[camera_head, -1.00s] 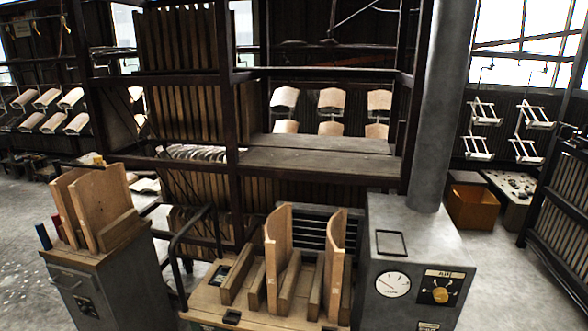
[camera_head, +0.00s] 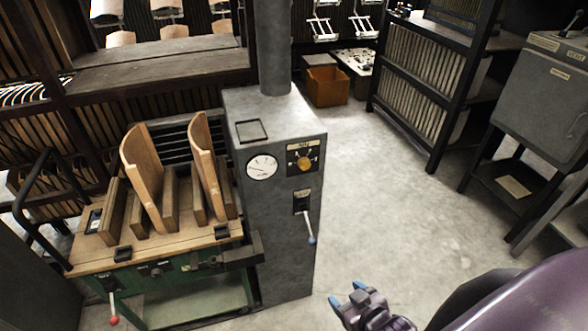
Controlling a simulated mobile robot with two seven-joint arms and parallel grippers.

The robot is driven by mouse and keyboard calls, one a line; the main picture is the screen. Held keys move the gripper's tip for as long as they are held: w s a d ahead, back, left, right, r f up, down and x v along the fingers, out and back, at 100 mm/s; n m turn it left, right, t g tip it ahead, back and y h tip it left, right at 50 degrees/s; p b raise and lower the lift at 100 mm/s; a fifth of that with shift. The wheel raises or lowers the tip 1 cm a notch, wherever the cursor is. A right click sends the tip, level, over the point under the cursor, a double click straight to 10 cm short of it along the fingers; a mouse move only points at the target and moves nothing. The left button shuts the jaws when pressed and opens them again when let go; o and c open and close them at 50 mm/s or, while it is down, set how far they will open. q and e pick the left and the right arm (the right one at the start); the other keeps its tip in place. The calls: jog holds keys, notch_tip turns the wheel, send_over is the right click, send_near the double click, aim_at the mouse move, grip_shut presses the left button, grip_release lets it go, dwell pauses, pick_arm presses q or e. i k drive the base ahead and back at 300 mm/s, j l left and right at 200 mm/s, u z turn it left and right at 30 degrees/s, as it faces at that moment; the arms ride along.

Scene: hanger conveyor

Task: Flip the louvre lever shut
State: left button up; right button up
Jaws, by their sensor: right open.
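A lever with a blue tip (camera_head: 311,239) hangs down from a dark plate on the front of the grey cabinet (camera_head: 285,240). The plate's lettering is too small to read, so I cannot tell whether this is the louvre lever. Dark louvre slats (camera_head: 176,146) show behind the wooden bench, partly hidden by curved boards. My right gripper (camera_head: 347,293) is open and empty, with blue fingertips, low in the picture. It appears below and right of the lever, apart from it. My left gripper is out of view.
A second lever with a red knob (camera_head: 113,320) hangs below the wooden bench (camera_head: 165,254). The cabinet carries a gauge (camera_head: 261,167) and a yellow dial (camera_head: 305,163). The floor (camera_head: 385,190) right of the cabinet is clear up to the dark rack (camera_head: 427,110).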

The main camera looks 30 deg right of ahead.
aim_at(303, 207)
jog(key=z, duration=1.05)
